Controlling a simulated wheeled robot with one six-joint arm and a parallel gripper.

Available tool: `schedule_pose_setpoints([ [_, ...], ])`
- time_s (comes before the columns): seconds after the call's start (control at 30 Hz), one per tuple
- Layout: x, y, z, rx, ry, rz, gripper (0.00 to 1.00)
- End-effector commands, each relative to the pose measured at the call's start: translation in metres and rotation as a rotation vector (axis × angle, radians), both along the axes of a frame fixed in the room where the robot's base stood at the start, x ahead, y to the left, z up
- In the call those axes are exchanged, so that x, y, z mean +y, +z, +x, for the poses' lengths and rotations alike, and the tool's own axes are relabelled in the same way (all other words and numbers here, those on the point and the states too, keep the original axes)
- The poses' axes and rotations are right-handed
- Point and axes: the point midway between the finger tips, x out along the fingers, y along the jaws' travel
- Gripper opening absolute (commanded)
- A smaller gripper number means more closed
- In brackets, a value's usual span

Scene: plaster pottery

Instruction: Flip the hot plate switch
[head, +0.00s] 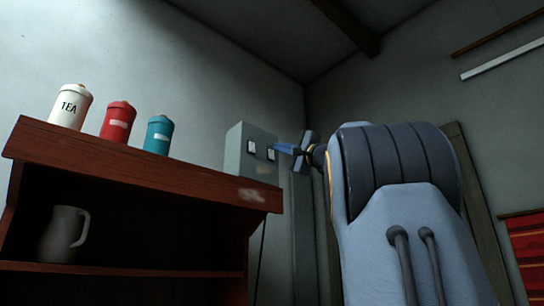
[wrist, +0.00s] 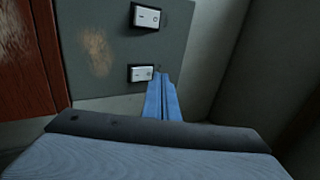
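A grey switch box (head: 240,150) stands on the right end of the wooden shelf's top. Two white rocker switches in black frames sit on its face: a left one (head: 251,146) and a right one (head: 271,154). In the wrist view they appear as an upper switch (wrist: 146,17) and a lower switch (wrist: 141,73). No label tells which serves the hot plate. My gripper (head: 277,148) has its blue fingers together, with nothing between them. In the wrist view the fingertips (wrist: 161,78) are just right of the lower switch; I cannot tell whether they touch it.
The wooden shelf (head: 140,167) carries a white tea canister (head: 70,107), a red canister (head: 117,121) and a teal canister (head: 158,135). A pale jug (head: 63,234) stands on the lower board. A grey wall lies behind the box.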

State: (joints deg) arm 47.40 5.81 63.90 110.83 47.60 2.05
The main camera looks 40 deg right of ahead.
Motion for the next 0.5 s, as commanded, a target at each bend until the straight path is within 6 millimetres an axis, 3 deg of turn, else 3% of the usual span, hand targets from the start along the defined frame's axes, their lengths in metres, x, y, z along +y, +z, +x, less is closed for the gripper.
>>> schedule_pose_setpoints([
  [0.5,-0.003,-0.002,-0.037,0.001,-0.002,-0.001,0.0],
])
